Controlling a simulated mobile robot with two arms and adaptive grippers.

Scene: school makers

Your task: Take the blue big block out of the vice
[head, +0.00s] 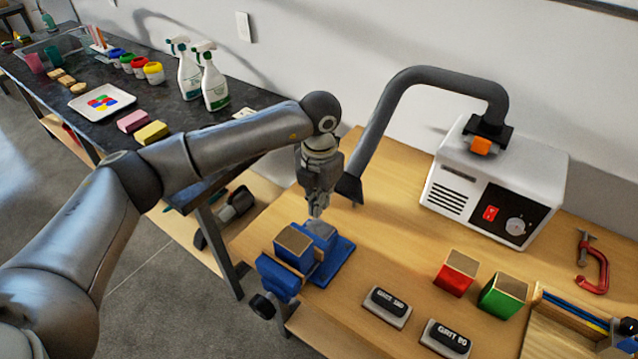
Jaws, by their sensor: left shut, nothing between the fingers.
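The blue vice (338,262) is fixed at the near left edge of the wooden workbench. My left gripper (317,211) points down just behind and right of the block, over the vice's far jaw. Its fingers are shut and hold nothing. Whether the fingertips touch the vice cannot be told. My right gripper is out of view.
A red block (456,273) and a green block (503,294) stand to the right. Two sanding blocks (387,307) lie in front. A white fume extractor (495,180) with a dark bent hose (400,85) stands behind. A red clamp (594,272) lies far right.

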